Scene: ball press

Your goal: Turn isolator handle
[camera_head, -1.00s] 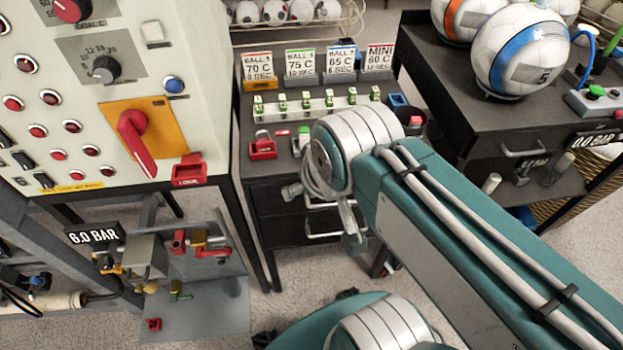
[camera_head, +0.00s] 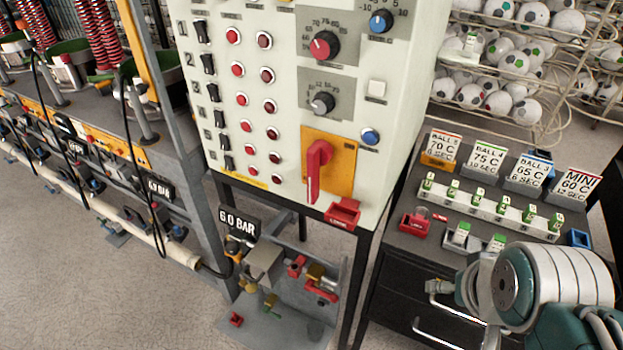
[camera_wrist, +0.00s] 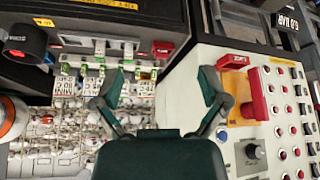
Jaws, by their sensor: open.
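The isolator handle (camera_head: 318,170) is a red lever on a yellow plate (camera_head: 343,165) on the cream control panel. It points roughly up and down in the head view. In the wrist view the red handle (camera_wrist: 258,94) lies right of my gripper (camera_wrist: 161,80). The gripper's two green fingers are spread apart with nothing between them, and the right finger covers part of the yellow plate. A red lock piece (camera_head: 343,212) sits just below the plate; it also shows in the wrist view (camera_wrist: 233,62). The handle is untouched in both views.
The panel (camera_head: 390,130) stands on a dark frame with pipes and a 6.0 BAR sign (camera_head: 238,222) beneath. Right of it is a dark cabinet with a red padlock (camera_head: 415,222) and several sign cards. Ball racks stand behind. The floor (camera_head: 110,270) at front left is clear.

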